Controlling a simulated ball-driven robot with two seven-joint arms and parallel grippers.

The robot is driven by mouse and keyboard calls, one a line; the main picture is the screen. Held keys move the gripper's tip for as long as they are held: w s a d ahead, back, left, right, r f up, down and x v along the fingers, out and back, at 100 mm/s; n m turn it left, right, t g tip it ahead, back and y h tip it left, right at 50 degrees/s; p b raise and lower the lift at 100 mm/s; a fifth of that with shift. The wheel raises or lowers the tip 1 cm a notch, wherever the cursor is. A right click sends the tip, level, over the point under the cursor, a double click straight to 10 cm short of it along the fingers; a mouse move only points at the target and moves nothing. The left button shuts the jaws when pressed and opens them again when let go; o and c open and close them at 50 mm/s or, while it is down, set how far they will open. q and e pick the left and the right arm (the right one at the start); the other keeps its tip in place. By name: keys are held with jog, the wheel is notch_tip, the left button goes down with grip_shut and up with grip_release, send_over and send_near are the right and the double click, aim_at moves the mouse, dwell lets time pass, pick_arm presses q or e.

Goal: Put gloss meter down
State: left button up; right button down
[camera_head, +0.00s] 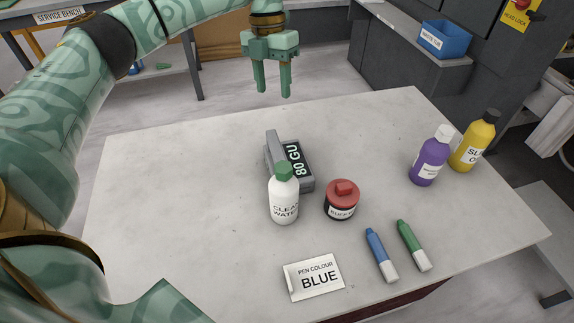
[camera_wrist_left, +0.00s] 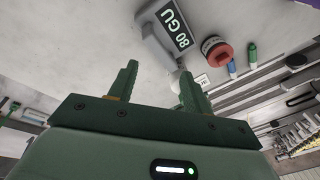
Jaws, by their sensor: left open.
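The gloss meter (camera_head: 301,166) is a grey device with a dark display reading "80 GU". It stands on the stone slab (camera_head: 180,190) near its middle, behind the white water bottle, which hides part of its front. It also shows in the left wrist view (camera_wrist_left: 168,30), beyond the fingertips. My left gripper (camera_head: 272,92) is open and empty, above and behind the slab's far edge, apart from the meter. Its two fingers also show in the left wrist view (camera_wrist_left: 158,82). My right gripper is not seen; a green arm part shows at the bottom left.
A white bottle with green cap (camera_head: 284,205) and a red-topped pot (camera_head: 341,203) stand close to the meter. Blue (camera_head: 380,254) and green (camera_head: 412,245) pens and a "BLUE" card (camera_head: 314,291) lie in front. Purple (camera_head: 428,163) and yellow (camera_head: 472,147) bottles stand right. The slab's left is clear.

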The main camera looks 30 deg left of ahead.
aim_at(275, 142)
pick_arm(q)
jog(key=s+f+n+b, duration=0.1)
jog(key=f+n, duration=0.2)
jog(key=d+f+n+b, duration=0.1)
jog(key=f+n+b, duration=0.1)
jog(key=f+n, duration=0.1)
jog(key=s+d+f+n+b, duration=0.1)
jog(key=f+n, duration=0.2)
jog(key=f, duration=0.1)
jog(key=shift+s+d+f+n+g+h, duration=0.15)
jog(key=shift+s+f+n+g+h, duration=0.15)
jog(key=shift+s+f, duration=0.1)
jog(key=b+x, duration=0.2)
jog(key=shift+s+d+f, duration=0.1)
jog(key=shift+s+f, duration=0.15)
jog(key=shift+s, duration=0.1)
jog(key=b+x, duration=0.1)
jog(key=x, duration=0.1)
jog(key=shift+s+d+f, duration=0.1)
jog(key=shift+d+f, duration=0.05)
jog(key=shift+f, duration=0.1)
jog(key=shift+r, duration=0.1)
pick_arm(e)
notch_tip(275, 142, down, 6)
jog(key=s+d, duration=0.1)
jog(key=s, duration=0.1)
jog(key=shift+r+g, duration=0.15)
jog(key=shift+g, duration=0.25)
pick_arm(q)
grip_shut()
